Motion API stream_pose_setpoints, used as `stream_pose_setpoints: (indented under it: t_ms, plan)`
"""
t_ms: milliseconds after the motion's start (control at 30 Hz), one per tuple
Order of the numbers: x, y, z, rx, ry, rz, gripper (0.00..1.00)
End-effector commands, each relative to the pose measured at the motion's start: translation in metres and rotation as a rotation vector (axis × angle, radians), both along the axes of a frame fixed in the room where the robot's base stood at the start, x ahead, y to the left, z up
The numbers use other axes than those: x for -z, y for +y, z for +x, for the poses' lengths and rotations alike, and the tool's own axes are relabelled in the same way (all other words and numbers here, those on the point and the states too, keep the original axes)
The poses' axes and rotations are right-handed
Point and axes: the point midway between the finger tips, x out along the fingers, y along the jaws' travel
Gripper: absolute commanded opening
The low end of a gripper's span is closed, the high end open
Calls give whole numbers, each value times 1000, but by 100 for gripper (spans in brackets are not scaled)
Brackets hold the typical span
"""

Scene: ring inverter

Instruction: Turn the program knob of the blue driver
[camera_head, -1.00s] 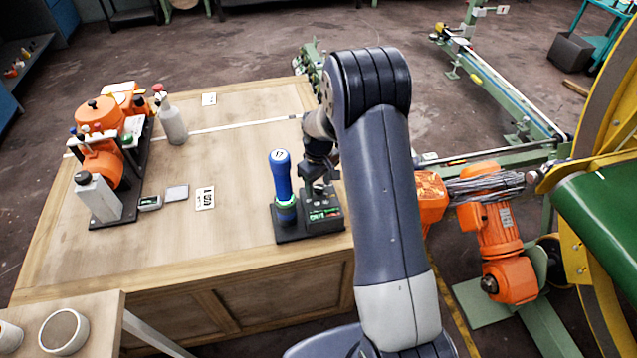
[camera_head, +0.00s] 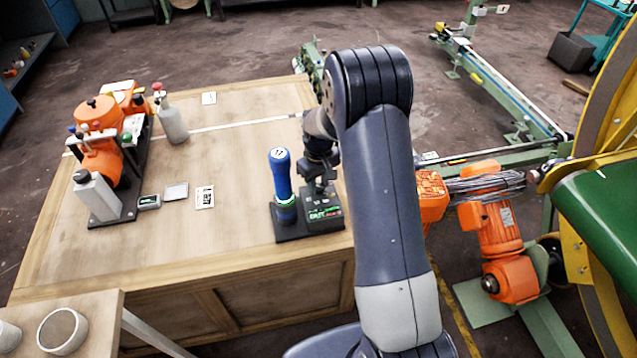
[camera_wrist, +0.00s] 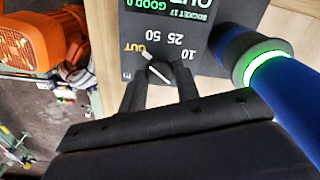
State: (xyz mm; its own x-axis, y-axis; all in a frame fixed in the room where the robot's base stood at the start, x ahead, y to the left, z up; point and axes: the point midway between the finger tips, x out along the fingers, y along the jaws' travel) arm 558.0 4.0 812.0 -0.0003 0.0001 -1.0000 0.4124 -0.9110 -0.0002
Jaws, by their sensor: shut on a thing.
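The blue driver (camera_head: 281,180) stands upright in its dark base at the right part of the wooden table, with a glowing green ring low on it. In the wrist view the driver (camera_wrist: 285,105) is at the right. The black control panel (camera_head: 322,214) lies beside it, with green lettering. The program knob (camera_wrist: 158,72) sits on the panel, with a pale pointer line, near the marks OUT, 50, 25 and 10. My gripper (camera_wrist: 160,85) points down at the panel and is shut on the knob, one finger on each side. In the head view my arm partly hides it.
An orange machine (camera_head: 103,140) on a dark base stands at the table's left. An orange motor (camera_head: 495,235) is right of my arm. The table's middle is clear.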

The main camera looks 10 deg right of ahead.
Motion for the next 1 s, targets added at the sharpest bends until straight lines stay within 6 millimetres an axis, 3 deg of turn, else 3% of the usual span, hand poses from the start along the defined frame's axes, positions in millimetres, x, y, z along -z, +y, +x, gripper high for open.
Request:
stream_pose_setpoints:
  t_ms: [600, 1000]
  plan:
    - [1, 0, 0, 456, -2, 1, 8]
    - [0, 0, 0, 591, -1, 0, 8]
